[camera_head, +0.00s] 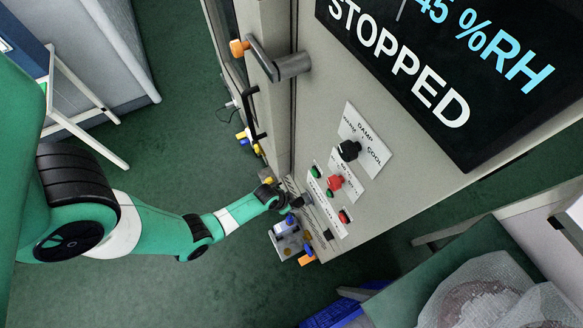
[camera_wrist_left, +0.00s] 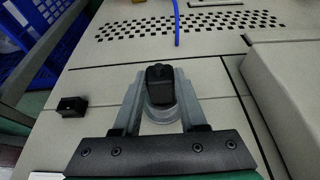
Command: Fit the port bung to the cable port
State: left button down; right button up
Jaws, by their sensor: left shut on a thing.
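My left gripper (camera_head: 283,201) is at the lower left part of the cabinet's front, beside the labelled controls. In the left wrist view its two grey fingers (camera_wrist_left: 156,80) are closed around a small piece with a black block on a grey rounded body, which I take to be the port bung (camera_wrist_left: 160,88). The pale cabinet panel lies beyond it. The bung is too small to make out in the head view. I cannot pick out the cable port for certain in either view. My right gripper is not in view.
The cabinet (camera_head: 310,95) carries a door handle (camera_head: 285,66), a black knob (camera_head: 348,150) and a red knob (camera_head: 334,182). A small tray (camera_head: 288,245) with blue and orange items sits below my gripper. A blue cable (camera_wrist_left: 177,25) hangs near a perforated vent (camera_wrist_left: 190,22).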

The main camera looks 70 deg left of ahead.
pick_arm(q)
jog(key=shift+c, duration=1.9)
grip_release()
jog(key=p+v, duration=0.7)
jog(key=v, duration=0.4)
jog(key=shift+r+p, duration=0.3)
jog(key=shift+p, duration=0.05)
